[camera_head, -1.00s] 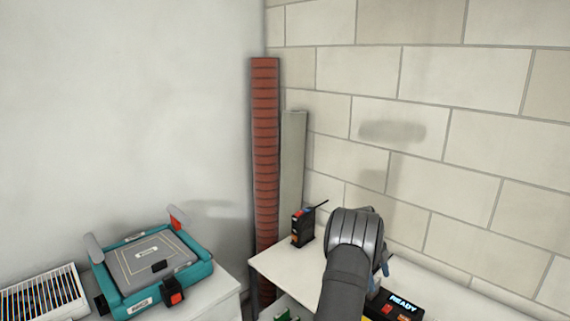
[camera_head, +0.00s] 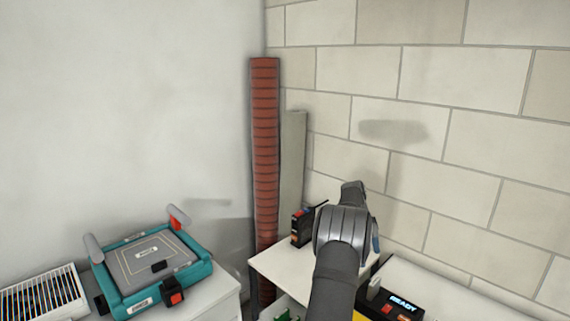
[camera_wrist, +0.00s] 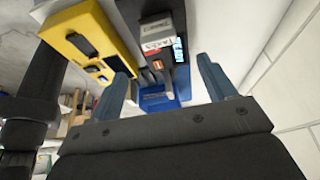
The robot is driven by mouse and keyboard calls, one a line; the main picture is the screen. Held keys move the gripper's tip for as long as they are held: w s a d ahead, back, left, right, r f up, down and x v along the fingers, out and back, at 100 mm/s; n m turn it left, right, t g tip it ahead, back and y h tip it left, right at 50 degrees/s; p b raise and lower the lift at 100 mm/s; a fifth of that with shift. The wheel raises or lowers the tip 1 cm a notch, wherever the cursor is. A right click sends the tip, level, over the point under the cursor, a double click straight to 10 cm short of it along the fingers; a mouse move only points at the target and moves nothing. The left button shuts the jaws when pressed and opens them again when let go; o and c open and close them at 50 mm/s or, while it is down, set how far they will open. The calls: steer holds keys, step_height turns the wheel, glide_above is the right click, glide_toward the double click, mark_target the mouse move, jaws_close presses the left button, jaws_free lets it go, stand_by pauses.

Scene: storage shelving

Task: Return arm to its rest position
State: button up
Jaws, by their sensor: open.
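My arm reaches up from the lower edge of the head view, right of centre. Its wrist hides most of my gripper there. In the wrist view my gripper (camera_wrist: 163,84) shows two blue-grey fingers set wide apart. I see nothing held between them. Beyond the fingers are a dark device with a blue base (camera_wrist: 158,100) and a yellow device with black parts (camera_wrist: 85,42). I cannot tell how far these are from the fingertips.
A small black device (camera_head: 302,228) stands on a white shelf top (camera_head: 283,267) beside my wrist. A device with a READY display (camera_head: 403,303) is right of my arm. A teal case (camera_head: 150,264) and a slotted rack (camera_head: 40,298) sit left. A red column (camera_head: 265,150) stands in the corner.

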mark_target(377, 281)
steer(key=x, duration=1.3)
steer(key=shift+s, duration=0.15)
step_height(377, 281, up, 4)
steer(key=shift+a+r, duration=0.1)
steer(key=shift+r, duration=0.15)
steer(key=s+d+r, duration=0.6)
steer(key=s+r, duration=0.1)
steer(key=s, duration=0.2)
steer(key=s+d+n+t, duration=0.2)
steer(key=s+d+n, duration=0.1)
steer(key=s+n, duration=0.5)
steer(key=s+d+f+n+t, duration=0.1)
steer(key=s+d+n+t, duration=0.2)
steer(key=s+n, duration=0.4)
steer(key=shift+s+d+n+t+h, duration=0.3)
steer(key=shift+s+d+n, duration=0.15)
steer(key=shift+s, duration=1.85)
steer(key=shift+f, duration=0.1)
